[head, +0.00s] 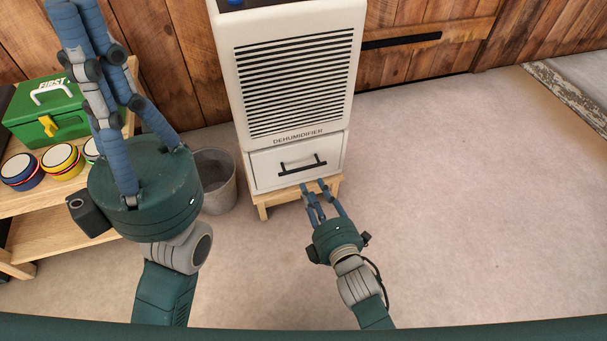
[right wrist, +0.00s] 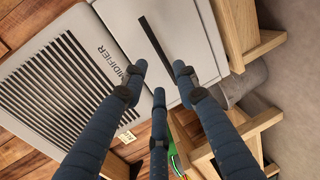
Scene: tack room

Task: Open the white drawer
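The white drawer (head: 298,163) is in the lower front of a white dehumidifier (head: 295,80) and looks shut. Its black bar handle (head: 303,164) also shows in the right wrist view (right wrist: 154,45). My right gripper (head: 313,188) is just below and in front of the drawer in the head view. Its fingers are spread and empty, and the handle lies beyond the fingertips in the right wrist view, apparently apart from them. My left gripper (head: 85,40) is raised at the left, fingers pointing up. Its tips reach the top edge, so its opening is unclear.
The dehumidifier stands on a low wooden stand (head: 264,205). A grey bucket (head: 217,182) is left of it. A wooden shelf (head: 30,207) at the left holds a green first-aid box (head: 45,115) and several round tins. The floor at the right is clear.

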